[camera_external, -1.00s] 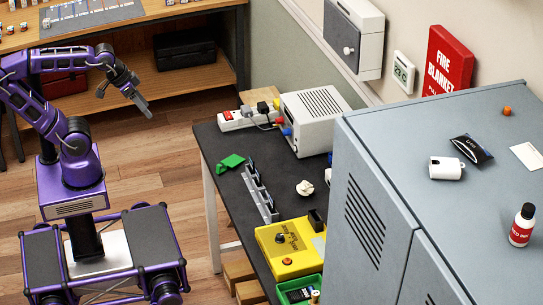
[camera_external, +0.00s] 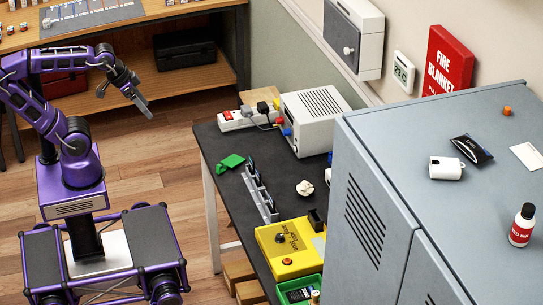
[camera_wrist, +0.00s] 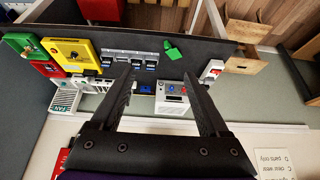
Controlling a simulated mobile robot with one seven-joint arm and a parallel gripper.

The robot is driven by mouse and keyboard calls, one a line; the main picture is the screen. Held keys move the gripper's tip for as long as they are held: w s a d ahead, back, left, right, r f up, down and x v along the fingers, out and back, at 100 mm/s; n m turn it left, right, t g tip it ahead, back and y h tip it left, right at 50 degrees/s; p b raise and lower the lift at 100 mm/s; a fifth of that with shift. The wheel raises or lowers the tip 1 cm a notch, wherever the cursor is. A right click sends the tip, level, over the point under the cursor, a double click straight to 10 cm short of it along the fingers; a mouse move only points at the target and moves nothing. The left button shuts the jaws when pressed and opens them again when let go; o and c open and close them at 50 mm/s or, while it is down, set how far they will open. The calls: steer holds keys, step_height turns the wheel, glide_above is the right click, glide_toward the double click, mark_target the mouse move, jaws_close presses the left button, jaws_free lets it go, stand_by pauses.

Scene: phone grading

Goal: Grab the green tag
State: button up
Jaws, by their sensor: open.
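The green tag (camera_external: 231,161) lies flat near the left edge of the dark table (camera_external: 222,193), beside the grey rack. It also shows in the wrist view as a bright green piece (camera_wrist: 172,50), beyond and between my fingertips. My gripper (camera_external: 140,98) is up in the air to the left of the table, apart from the tag. In the wrist view my gripper (camera_wrist: 168,78) has its two dark fingers spread wide with nothing held between them.
A grey rack (camera_external: 259,192) holding phones stands near the tag. A white box (camera_external: 312,121) and a power strip (camera_external: 245,118) are behind it. A yellow device (camera_external: 290,246) sits nearer the front. A tall grey cabinet (camera_external: 385,190) borders the table's right side.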

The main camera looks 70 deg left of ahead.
steer(key=shift+o, duration=1.3)
